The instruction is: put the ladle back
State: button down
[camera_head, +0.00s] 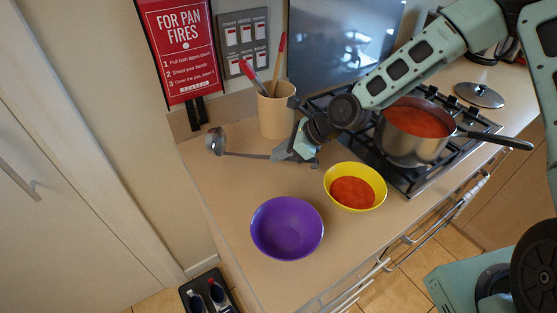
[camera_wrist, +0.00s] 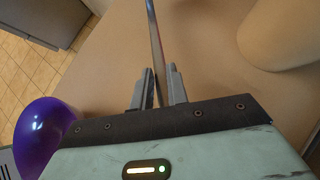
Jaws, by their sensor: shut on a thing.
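The metal ladle (camera_head: 240,154) is held out to the left over the counter, its bowl end (camera_head: 215,141) near the counter's left edge. My gripper (camera_head: 285,155) is shut on the ladle's handle; in the wrist view the handle (camera_wrist: 155,45) runs up between the two fingers (camera_wrist: 158,88). The ladle's bowl is outside the wrist view. A tan utensil pot (camera_head: 277,112) with red-handled tools stands behind my gripper. A steel saucepan (camera_head: 408,148) of red soup sits on the hob to the right.
A yellow bowl (camera_head: 370,170) with red soup and an empty purple bowl (camera_head: 287,228) stand in front of my gripper. A lid (camera_head: 480,95) lies at the back right. The counter left of the purple bowl is clear.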

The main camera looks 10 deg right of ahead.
jog(key=shift+f+p, duration=0.35)
jog(key=shift+f, duration=1.65)
jog(key=shift+f, duration=0.1)
jog(key=c, duration=1.4)
grip_release()
jog(key=shift+o, duration=0.2)
